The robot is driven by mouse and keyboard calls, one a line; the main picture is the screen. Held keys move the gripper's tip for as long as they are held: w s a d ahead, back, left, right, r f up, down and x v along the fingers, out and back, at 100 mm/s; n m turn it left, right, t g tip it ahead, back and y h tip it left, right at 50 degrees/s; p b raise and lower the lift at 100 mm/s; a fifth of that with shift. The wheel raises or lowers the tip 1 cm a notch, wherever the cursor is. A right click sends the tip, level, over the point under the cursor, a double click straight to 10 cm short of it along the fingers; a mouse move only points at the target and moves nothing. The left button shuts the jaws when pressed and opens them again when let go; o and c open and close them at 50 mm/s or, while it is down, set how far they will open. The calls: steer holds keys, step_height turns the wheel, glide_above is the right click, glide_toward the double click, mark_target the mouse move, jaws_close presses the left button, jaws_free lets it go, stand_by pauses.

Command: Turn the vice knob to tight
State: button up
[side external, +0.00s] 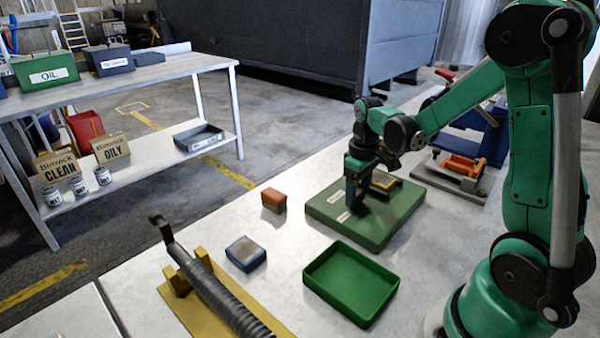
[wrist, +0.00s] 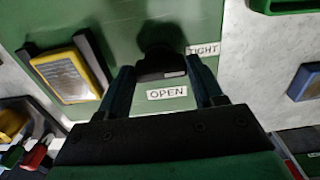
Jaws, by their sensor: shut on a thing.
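The black vice knob (wrist: 158,64) stands on a green base plate (wrist: 120,18) in the wrist view. My gripper (wrist: 161,72) is shut on the knob, with one finger on each side of it. A white OPEN label (wrist: 167,93) lies just below the knob in the picture, and a TIGHT label (wrist: 204,49) lies to its upper right, partly behind a finger. A yellow-framed block (wrist: 66,76) sits between two dark jaws at the left. In the side view my gripper (side external: 354,201) reaches down onto the green plate (side external: 378,238) and hides the knob.
An empty green tray (side external: 350,284) lies in front of the plate. An orange-brown block (side external: 273,200) and a blue block (side external: 246,253) lie to its left. An orange and blue device (side external: 462,165) stands behind right.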

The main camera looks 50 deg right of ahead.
mark_target(358, 193)
steer(key=o, duration=1.3)
steer(key=shift+r, duration=0.1)
steer(key=shift+r, duration=2.7)
steer(key=a+r+t, duration=0.1)
steer(key=a+t, duration=0.1)
steer(key=a, duration=0.2)
steer(key=s+a+r+t, duration=0.1)
steer(key=a+t, duration=0.1)
steer(key=a, duration=0.3)
steer(key=s+a+r+t, duration=0.1)
steer(key=a+t, duration=0.2)
steer(key=a, duration=0.2)
steer(key=shift+s+a+r, duration=0.15)
steer(key=shift+r, duration=0.1)
